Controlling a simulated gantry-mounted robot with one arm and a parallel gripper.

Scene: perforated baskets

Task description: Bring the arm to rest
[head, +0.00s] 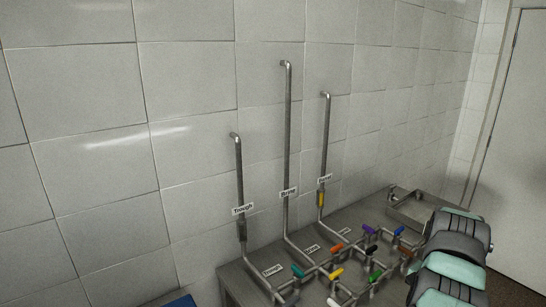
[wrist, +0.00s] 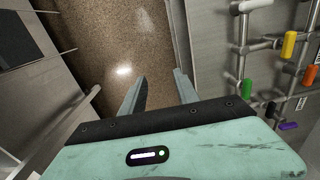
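My arm (head: 452,262), mint green and dark grey, shows at the lower right of the head view, in front of the metal bench. Its gripper end is not visible there. In the wrist view my gripper (wrist: 158,88) has its two fingers apart, with nothing between them. Beyond the fingers lies a brown speckled floor (wrist: 125,40). The valve pipes are to the right of the fingers, apart from them.
A metal bench (head: 235,285) carries pipes with coloured valve handles, including a green handle (wrist: 289,45). Three upright pipes, one labelled Trough (head: 240,190), stand against the tiled wall. A small sink (head: 415,210) is at the back right. A door (head: 520,150) is at the far right.

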